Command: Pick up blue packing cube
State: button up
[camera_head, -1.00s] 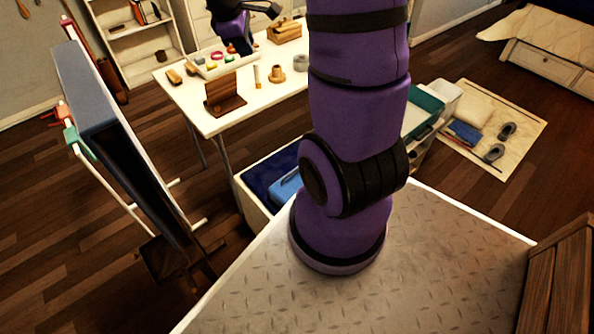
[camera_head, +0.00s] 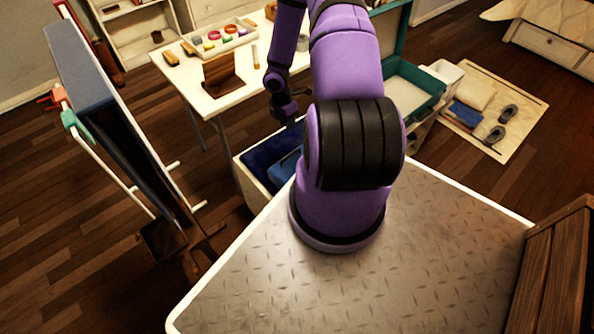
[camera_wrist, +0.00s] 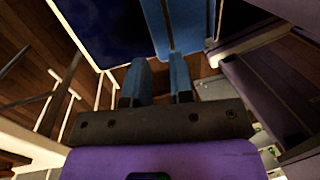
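The blue packing cube (camera_head: 287,168) lies in a white-rimmed bin with a dark blue lining (camera_head: 258,164). My arm hides its right part in the head view. In the wrist view a blue surface that looks like the cube (camera_wrist: 188,22) shows at the top, beyond the fingertips. My gripper (camera_head: 286,112) hangs over the far side of the bin, above and apart from the cube. In the wrist view my gripper's two fingers (camera_wrist: 158,68) stand apart with an empty gap between them.
A white table (camera_head: 222,98) with a wooden stand and a tray stands behind the bin. A teal open case (camera_head: 425,83) is to the right. A tall dark blue board (camera_head: 95,95) on a white rack stands left. Floor shows between rack and bin.

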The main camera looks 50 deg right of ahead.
send_over(294, 153)
jog(key=w, duration=0.1)
jog(key=shift+n+y, duration=0.3)
jog(key=shift+n, duration=0.1)
notch_tip(294, 153, down, 8)
jog(key=shift+w+f, duration=0.1)
jog(key=shift+f, duration=0.05)
jog(key=shift+s+f, duration=0.15)
jog(key=shift+f, duration=0.85)
jog(key=shift+s+f, duration=0.2)
jog(key=shift+f, duration=0.75)
jog(key=shift+s+f, duration=0.15)
jog(key=shift+f, duration=0.85)
grip_shut()
